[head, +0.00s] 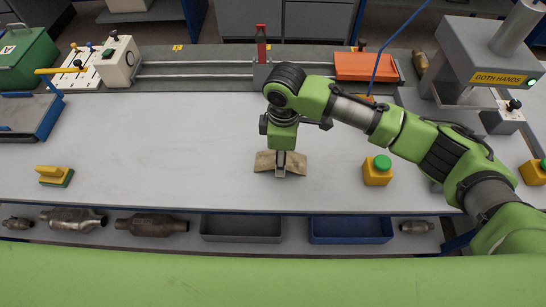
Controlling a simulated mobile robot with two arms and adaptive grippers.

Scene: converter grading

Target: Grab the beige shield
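The beige shield (264,163) lies on the grey bench top near its front edge, in the middle of the head view. It looks like a short, wide, slightly bent piece. My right gripper (281,166) points down over its middle and covers that part. Beige ends show on both sides of the gripper. The finger gap is hidden, so I cannot tell whether the fingers are closed on the shield. My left gripper is not in view.
A yellow box with a green button (377,171) stands right of the shield. A yellow-handled brush (54,176) lies at the left. Below the front edge are a grey bin (242,239), a blue bin (350,240) and several converters (152,226). The bench's left middle is clear.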

